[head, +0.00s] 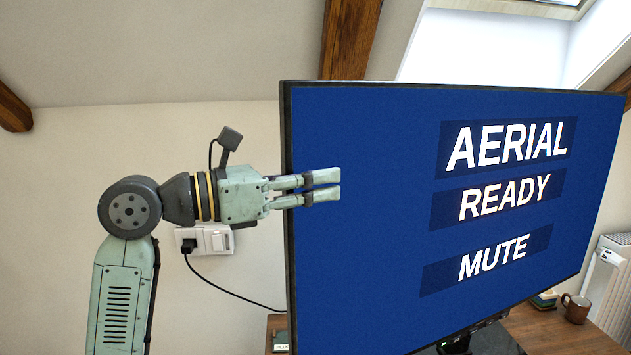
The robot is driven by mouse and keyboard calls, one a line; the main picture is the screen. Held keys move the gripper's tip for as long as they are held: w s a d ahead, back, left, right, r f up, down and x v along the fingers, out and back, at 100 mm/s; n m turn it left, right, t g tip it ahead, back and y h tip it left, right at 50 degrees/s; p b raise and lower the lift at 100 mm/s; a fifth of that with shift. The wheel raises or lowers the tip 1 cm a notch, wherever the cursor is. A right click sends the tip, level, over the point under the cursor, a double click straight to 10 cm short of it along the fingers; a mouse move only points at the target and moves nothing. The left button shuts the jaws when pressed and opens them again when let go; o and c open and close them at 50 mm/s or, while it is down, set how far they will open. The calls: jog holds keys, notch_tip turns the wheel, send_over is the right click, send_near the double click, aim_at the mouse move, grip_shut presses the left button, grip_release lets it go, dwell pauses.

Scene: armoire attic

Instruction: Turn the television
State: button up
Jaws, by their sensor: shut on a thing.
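The television (375,230) is a large flat screen with a thin black frame. Its blue screen reads "AERIAL READY MUTE" and is seen at an angle. It stands on a dark foot (485,340) at the bottom of the picture. My gripper (334,184) reaches in from the left across the television's left edge, at mid-height. The exact place of contact between the fingers is too small to make out.
A wooden table (565,335) is under the television. A wall socket (205,240) with a black cable is behind my arm. A white radiator (611,285) stands at the far right.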

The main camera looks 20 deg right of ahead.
grip_shut()
